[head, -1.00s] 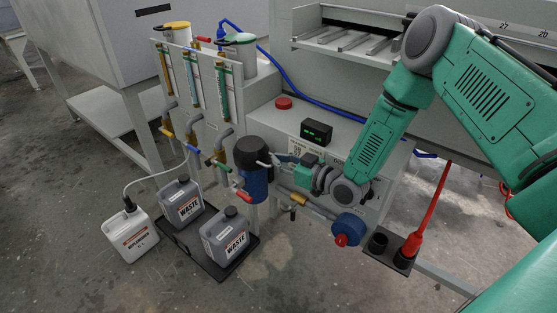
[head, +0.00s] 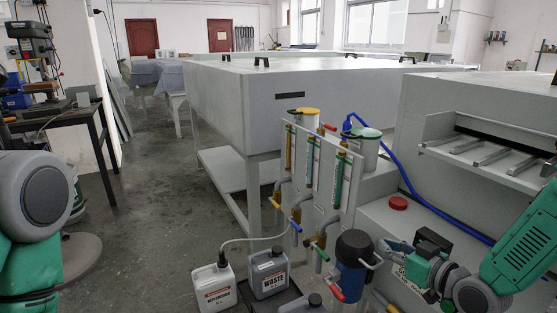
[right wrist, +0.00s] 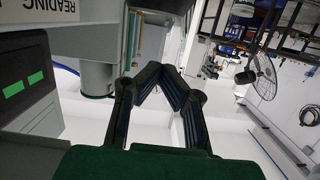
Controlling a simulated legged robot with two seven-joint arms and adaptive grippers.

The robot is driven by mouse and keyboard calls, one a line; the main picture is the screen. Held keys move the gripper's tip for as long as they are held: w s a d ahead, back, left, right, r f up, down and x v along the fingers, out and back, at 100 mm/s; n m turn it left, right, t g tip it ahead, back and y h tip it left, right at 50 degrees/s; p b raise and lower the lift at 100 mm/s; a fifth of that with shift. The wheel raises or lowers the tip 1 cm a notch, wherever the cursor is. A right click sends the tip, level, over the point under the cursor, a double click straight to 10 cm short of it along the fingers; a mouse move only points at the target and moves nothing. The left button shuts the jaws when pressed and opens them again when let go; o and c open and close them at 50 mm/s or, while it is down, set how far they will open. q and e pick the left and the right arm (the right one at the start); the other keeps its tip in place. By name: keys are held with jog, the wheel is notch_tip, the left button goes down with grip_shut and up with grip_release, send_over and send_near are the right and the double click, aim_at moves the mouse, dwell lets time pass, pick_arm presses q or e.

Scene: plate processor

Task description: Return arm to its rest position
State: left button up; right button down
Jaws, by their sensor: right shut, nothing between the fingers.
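My right arm (head: 520,245), green and grey, comes in from the right edge of the head view. Its gripper (head: 386,248) is at the front of the processor, just right of the black-capped blue canister (head: 352,262); I cannot tell whether they touch. In the right wrist view the two dark fingers (right wrist: 160,78) meet at their tips, with nothing between them. A grey and green part of my left arm (head: 42,195) shows at the left edge of the head view. My left gripper is out of view.
The processor has a red button (head: 398,203) and a blue hose (head: 405,175). A white jug (head: 214,288) and a grey waste jug (head: 269,272) stand on the left. A green-lit readout (right wrist: 24,85) is close in the right wrist view. The floor (head: 150,235) left of the jugs is clear.

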jog(key=s+a+f+m+g+h+p, duration=0.15)
jog(key=s+a+f+g, duration=0.25)
jog(key=s+f, duration=0.4)
jog(key=s+f+g+h+p, duration=0.1)
jog(key=s+f+g, duration=0.1)
jog(key=s, duration=0.7)
jog(key=s+d+f+m+g+h+p, duration=0.1)
jog(key=s+g, duration=0.3)
jog(key=s, duration=0.5)
jog(key=s+d+f+m+g+h+p, duration=0.1)
jog(key=s+f+g+h+p, duration=0.1)
jog(key=s, duration=0.7)
jog(key=shift+s+f+g+p, duration=0.25)
jog(key=shift+f+g+p, duration=0.25)
jog(key=shift+f+g, duration=0.3)
jog(key=shift+w+a+r, duration=0.1)
jog(key=shift+w, duration=0.05)
